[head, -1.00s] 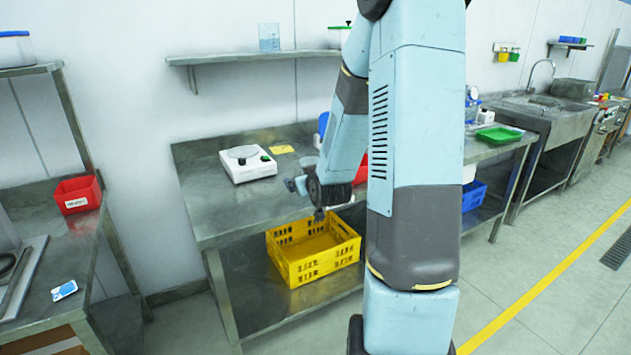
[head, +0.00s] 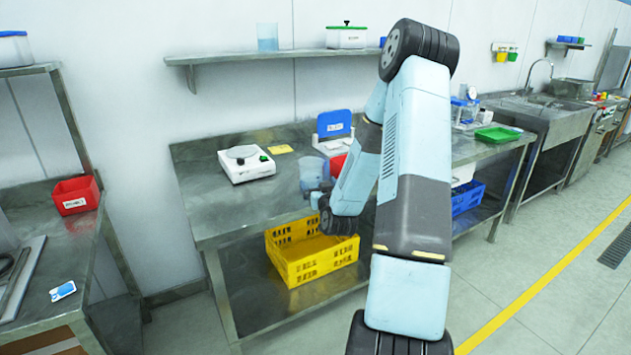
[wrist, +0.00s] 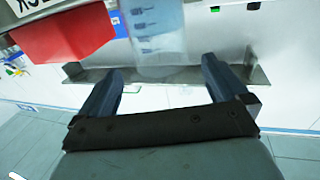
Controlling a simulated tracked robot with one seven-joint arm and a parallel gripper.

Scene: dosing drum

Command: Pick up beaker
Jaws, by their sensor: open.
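A clear beaker (head: 313,171) stands near the front edge of the steel table, right in front of my gripper. In the wrist view, the see-through beaker (wrist: 155,32) with dark graduation marks is at the top middle. My gripper (wrist: 163,70) is open, its two dark fingers spread wide. The beaker's near end shows about level with the fingertips, with space on both sides; nothing is gripped. In the head view, my gripper (head: 316,190) is small and overlaps the beaker's lower part. Another beaker (head: 267,37) is on the wall shelf.
A white scale (head: 247,163) and a yellow note (head: 281,149) lie left of the beaker. A yellow crate (head: 312,262) sits on the shelf below.

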